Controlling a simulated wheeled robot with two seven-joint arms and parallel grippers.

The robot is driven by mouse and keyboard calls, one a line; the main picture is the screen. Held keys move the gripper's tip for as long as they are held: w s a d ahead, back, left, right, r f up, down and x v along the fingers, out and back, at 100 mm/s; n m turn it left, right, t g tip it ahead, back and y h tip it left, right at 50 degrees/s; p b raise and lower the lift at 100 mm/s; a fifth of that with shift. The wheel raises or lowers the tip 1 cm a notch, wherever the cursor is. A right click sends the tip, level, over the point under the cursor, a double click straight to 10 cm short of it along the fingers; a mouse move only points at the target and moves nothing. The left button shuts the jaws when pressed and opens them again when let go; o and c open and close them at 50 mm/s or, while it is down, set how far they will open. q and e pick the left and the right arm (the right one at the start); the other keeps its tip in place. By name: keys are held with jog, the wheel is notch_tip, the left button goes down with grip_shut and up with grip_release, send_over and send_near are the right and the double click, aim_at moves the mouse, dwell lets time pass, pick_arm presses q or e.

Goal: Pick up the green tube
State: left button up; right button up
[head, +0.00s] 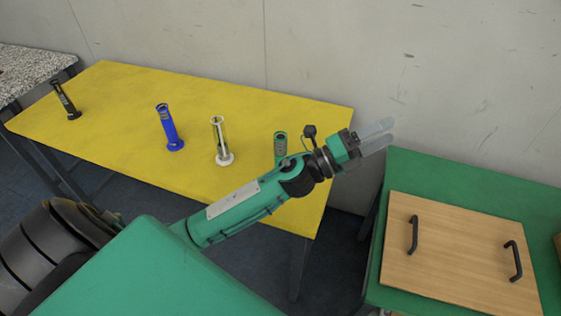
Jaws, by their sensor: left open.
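The green tube (280,144) stands upright near the right end of the yellow table. Its lower part is hidden behind my left arm. My left gripper (384,134) is to the right of the green tube and apart from it, past the table's right edge in the picture. Its two pale fingers point right, with a gap between them and nothing held. My right gripper is not in view.
On the yellow table (110,130) stand a white tube (219,143), a blue tube (168,129) and a black tube (65,101). A wooden board with black handles (455,270) lies on a green table (450,175) at right. A wall stands behind.

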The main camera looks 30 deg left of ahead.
pick_arm(q)
jog(key=s+d+r+m+g+h, duration=0.1)
jog(key=d+m+g+h, duration=0.3)
jog(key=m+g, duration=0.5)
jog(key=m+g+y, duration=0.8)
jog(key=m+y, duration=0.7)
jog(key=y, duration=0.5)
send_over(281, 135)
notch_tip(281, 135, down, 4)
jog(key=f, duration=0.2)
jog(key=f+p, duration=0.1)
jog(key=f, duration=0.4)
jog(key=shift+w+d, duration=0.25)
jog(key=shift+f, duration=0.5)
jog(key=f, duration=0.1)
jog(key=f+p, duration=0.1)
jog(key=f, duration=0.1)
jog(key=f+p, duration=0.1)
jog(key=shift+s+a+f, duration=0.15)
jog(key=shift+s+a, duration=0.1)
jog(key=shift+s, duration=0.1)
jog(key=shift+f+p, duration=0.3)
jog(key=shift+f, duration=0.2)
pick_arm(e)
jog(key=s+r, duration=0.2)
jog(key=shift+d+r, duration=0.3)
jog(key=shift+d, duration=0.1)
